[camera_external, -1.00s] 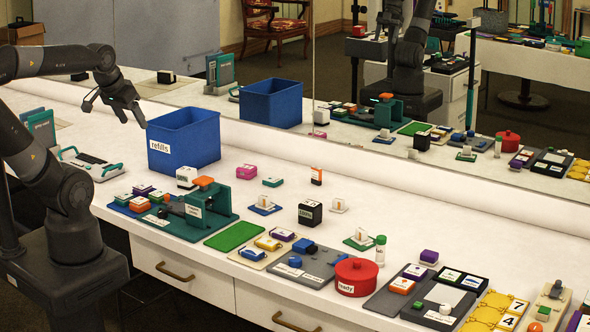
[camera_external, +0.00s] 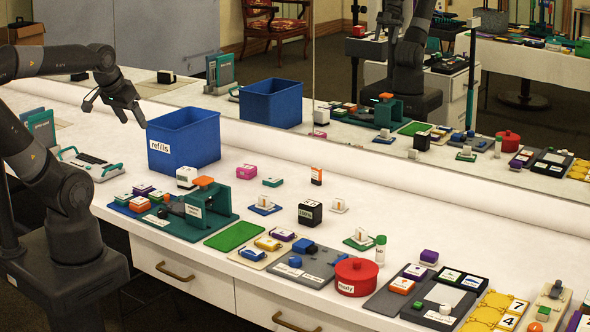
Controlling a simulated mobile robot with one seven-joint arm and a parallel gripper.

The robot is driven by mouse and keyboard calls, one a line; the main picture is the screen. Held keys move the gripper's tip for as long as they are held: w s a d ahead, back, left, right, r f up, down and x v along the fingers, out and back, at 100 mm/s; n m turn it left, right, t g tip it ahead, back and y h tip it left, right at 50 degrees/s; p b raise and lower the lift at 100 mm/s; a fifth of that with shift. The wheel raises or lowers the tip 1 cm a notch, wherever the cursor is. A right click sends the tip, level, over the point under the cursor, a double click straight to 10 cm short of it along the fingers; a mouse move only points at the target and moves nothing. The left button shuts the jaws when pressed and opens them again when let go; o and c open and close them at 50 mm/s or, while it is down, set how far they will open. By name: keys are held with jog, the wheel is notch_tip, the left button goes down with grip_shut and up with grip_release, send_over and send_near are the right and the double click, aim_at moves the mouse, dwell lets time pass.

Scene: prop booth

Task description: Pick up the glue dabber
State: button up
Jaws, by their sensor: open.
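A small upright clear-white tube with a green cap (camera_external: 380,250) stands on the white counter right of centre, just behind the red lidded pot. It looks like the glue dabber, though its label is too small to read. My gripper (camera_external: 116,113) is open and empty at the upper left, above the counter and left of the blue bin. It is far from the tube and touches nothing that I can see.
A blue bin labelled refills (camera_external: 184,140) stands near my gripper. A teal press-like device (camera_external: 219,198), a red pot (camera_external: 357,277) and several small blocks and trays crowd the counter's front. A mirror (camera_external: 450,110) along the back reflects the scene.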

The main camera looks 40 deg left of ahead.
dwell(0.3)
jog(key=c, duration=0.4)
